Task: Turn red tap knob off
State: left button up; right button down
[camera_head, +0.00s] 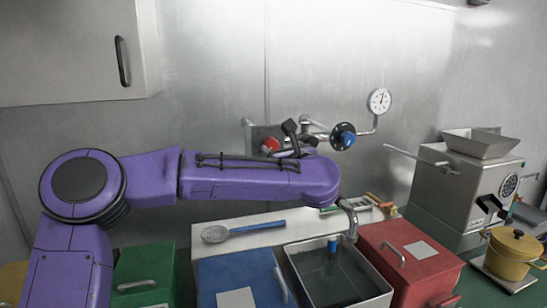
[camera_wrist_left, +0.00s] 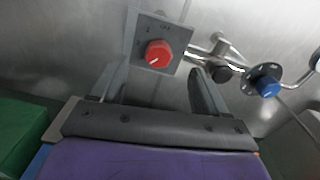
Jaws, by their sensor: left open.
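The red tap knob (camera_head: 270,145) is on a grey plate on the steel wall, partly hidden behind my left arm in the head view. In the left wrist view, the red knob (camera_wrist_left: 158,54) sits on its square plate (camera_wrist_left: 150,26) with markings, ahead of my left gripper (camera_wrist_left: 158,82). The two fingers are spread wide, one on each side of the knob's lower area, with nothing between them. In the head view, my left gripper (camera_head: 298,135) shows just right of the red knob. I cannot tell if the fingers touch the plate.
A blue knob (camera_head: 343,136) on a black disc and chrome pipes are right of the red knob. A gauge (camera_head: 379,101) is above. Below stand a sink (camera_head: 362,298), a blue box (camera_head: 240,275) and a red box (camera_head: 415,255). A grinder (camera_head: 465,185) stands at right.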

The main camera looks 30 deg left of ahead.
aim_at(272, 145)
pick_arm(q)
jog(key=p+x, duration=0.1)
jog(key=x, duration=0.2)
jog(key=f+p+x, duration=0.1)
jog(key=p+x, duration=0.1)
jog(key=x, duration=0.1)
jog(key=p+x, duration=0.2)
jog(key=x, duration=0.1)
jog(key=shift+w+a+f, duration=0.15)
jog(key=shift+w+a, duration=0.05)
jog(key=shift+w, duration=0.2)
jog(key=shift+w+a+f, duration=0.15)
jog(key=shift+w+a, duration=0.15)
jog(key=shift+w, duration=0.05)
pick_arm(e)
notch_tip(272, 145, up, 4)
jog(key=shift+w+r, duration=0.1)
jog(key=shift+w, duration=0.05)
pick_arm(q)
jog(key=shift+s, duration=0.1)
jog(key=c, duration=0.9)
